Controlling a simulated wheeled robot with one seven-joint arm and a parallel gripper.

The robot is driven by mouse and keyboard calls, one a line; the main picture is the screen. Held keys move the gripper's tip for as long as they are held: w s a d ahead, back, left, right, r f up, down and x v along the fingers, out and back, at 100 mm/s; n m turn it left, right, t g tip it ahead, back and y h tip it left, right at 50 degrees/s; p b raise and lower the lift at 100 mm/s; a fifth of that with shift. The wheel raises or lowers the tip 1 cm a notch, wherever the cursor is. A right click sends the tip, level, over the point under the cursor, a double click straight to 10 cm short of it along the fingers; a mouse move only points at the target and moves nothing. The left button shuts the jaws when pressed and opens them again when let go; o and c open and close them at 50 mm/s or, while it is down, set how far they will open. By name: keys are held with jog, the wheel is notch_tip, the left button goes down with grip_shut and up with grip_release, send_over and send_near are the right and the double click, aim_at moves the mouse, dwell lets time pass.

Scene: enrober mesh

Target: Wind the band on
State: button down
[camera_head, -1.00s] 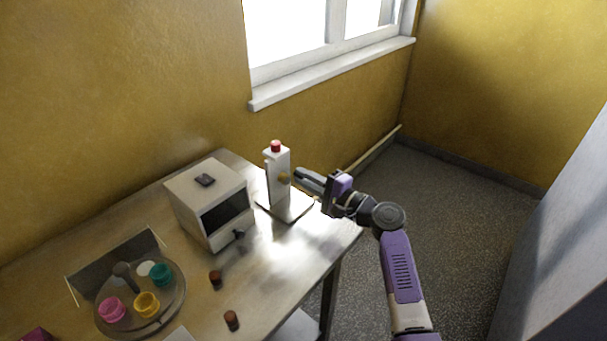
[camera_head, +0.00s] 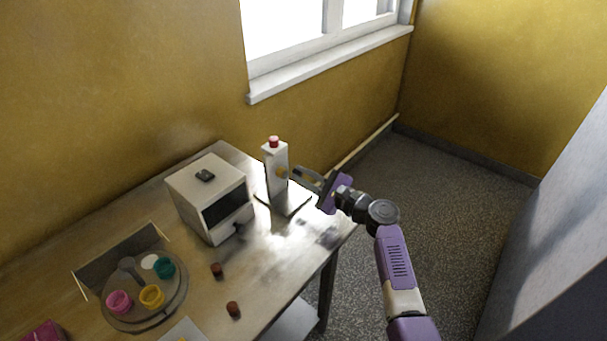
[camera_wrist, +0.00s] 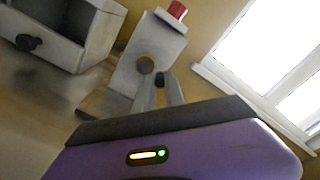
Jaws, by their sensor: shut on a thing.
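A white upright post (camera_head: 275,160) with a red cap (camera_head: 273,141) stands on a flat base plate (camera_head: 284,200) at the table's right end. A small brass-coloured knob (camera_head: 282,173) sticks out of its side toward my gripper (camera_head: 290,173). My gripper is shut on the knob. In the wrist view, the post (camera_wrist: 150,45) appears tilted, its knob (camera_wrist: 146,64) lies at the tips of my fingers (camera_wrist: 158,82), and the red cap (camera_wrist: 177,9) is above. I cannot make out a band in either view.
A white box (camera_head: 207,190) with a dark opening and a front knob stands left of the post. A round tray (camera_head: 128,322) holds pink, yellow and teal cups. Two brown pieces (camera_head: 217,270) lie on the table (camera_head: 262,270). A wall and window are behind.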

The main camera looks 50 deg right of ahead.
jog(key=shift+f, duration=0.1)
jog(key=c, duration=1.4)
grip_release()
jog(key=shift+s, duration=0.1)
jog(key=shift+s+d+b, duration=0.15)
jog(key=shift+s+b, duration=0.5)
jog(key=shift+s, duration=3.2)
